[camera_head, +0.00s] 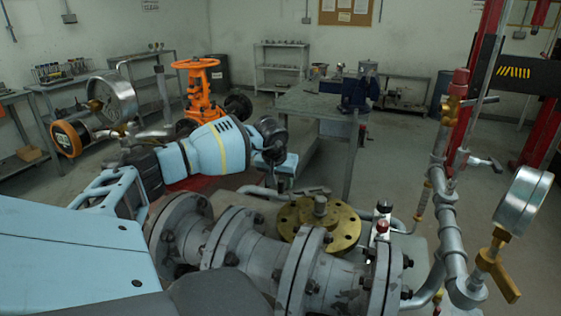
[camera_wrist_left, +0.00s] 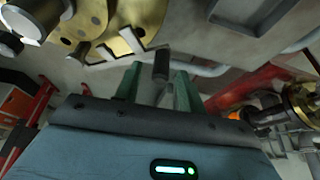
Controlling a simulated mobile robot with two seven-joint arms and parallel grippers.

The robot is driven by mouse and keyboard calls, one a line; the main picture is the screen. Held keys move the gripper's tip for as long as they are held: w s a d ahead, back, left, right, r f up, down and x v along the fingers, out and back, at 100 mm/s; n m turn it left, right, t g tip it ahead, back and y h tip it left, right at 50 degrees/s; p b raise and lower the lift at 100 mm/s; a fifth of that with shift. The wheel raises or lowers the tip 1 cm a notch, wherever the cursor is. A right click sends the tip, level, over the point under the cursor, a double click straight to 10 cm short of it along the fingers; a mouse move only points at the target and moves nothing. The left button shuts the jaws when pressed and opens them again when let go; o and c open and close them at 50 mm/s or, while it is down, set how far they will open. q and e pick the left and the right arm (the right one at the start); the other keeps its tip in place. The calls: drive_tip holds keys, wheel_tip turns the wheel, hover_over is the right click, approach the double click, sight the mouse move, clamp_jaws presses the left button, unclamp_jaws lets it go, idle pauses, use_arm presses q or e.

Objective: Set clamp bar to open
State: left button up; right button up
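A small grey bar (camera_head: 314,191), which looks like the clamp bar, lies above the round brass flange plate (camera_head: 340,238) in the head view. My left gripper (camera_head: 287,183), light blue, reaches over the pipes and points down just left of and behind the bar. In the left wrist view its two green fingers (camera_wrist_left: 157,80) stand apart. A short dark cylindrical end (camera_wrist_left: 161,65) shows between or just beyond them; I cannot tell whether they touch it. The brass plate (camera_wrist_left: 140,20) shows at the top left there. My right gripper is not in view.
Grey flanged pipes (camera_head: 270,255) run across the front. An orange handwheel valve (camera_head: 197,85) stands behind my left arm. A pressure gauge (camera_head: 523,200) and vertical pipe (camera_head: 447,200) stand at right. A workbench (camera_head: 318,103) is farther back, with open floor around it.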

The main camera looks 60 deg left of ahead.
use_arm(q)
drive_tip(key=v, duration=0.7)
idle(0.4)
